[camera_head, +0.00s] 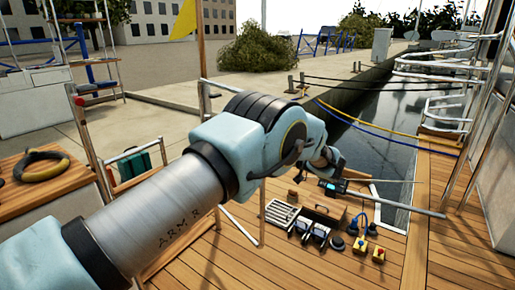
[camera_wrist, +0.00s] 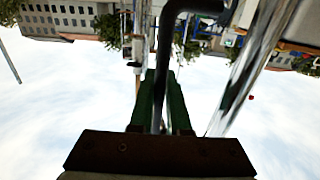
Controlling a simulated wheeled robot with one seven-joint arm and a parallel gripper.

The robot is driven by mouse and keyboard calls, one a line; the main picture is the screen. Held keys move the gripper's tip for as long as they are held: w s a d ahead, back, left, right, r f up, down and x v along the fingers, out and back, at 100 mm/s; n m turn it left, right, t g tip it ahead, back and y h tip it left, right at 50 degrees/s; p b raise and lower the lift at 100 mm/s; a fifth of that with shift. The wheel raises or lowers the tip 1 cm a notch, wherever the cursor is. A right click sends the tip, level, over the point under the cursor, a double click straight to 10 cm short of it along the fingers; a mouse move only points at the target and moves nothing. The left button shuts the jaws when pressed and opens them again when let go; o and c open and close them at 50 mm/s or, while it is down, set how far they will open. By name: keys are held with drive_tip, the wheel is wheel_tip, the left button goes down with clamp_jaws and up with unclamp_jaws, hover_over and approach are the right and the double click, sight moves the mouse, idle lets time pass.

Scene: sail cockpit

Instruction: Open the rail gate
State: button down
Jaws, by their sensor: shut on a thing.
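My gripper (camera_head: 332,186) is mostly hidden behind my arm's wrist in the head view, above the wooden deck. In the wrist view its green fingers (camera_wrist: 163,108) are closed around a dark bar (camera_wrist: 165,62), which bends to the right at the top. The bar looks like a handle; its joint to the gate is not clear. A bright metal tube (camera_wrist: 245,75) runs diagonally beside it. In the head view, a steel tube frame (camera_head: 262,218), apparently the rail gate, stands partly behind my arm. A horizontal steel tube (camera_head: 405,203) runs right from near my gripper.
Several tools and small boxes lie on the deck (camera_head: 318,228) below my gripper. Bent steel railings (camera_head: 440,100) stand at the right. Blue and yellow mooring lines (camera_head: 385,127) cross the water.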

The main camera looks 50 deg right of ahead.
drive_tip(key=shift+s+d+f, duration=0.1)
drive_tip(key=shift+s+f, duration=0.05)
drive_tip(key=shift+s, duration=0.05)
drive_tip(key=c, duration=1.2)
unclamp_jaws()
drive_tip(key=o, duration=0.3)
drive_tip(key=shift+w, duration=0.15)
drive_tip(key=s, duration=1)
drive_tip(key=shift+s+d+p, duration=0.35)
drive_tip(key=shift+s+p, duration=0.05)
drive_tip(key=shift+p, duration=0.05)
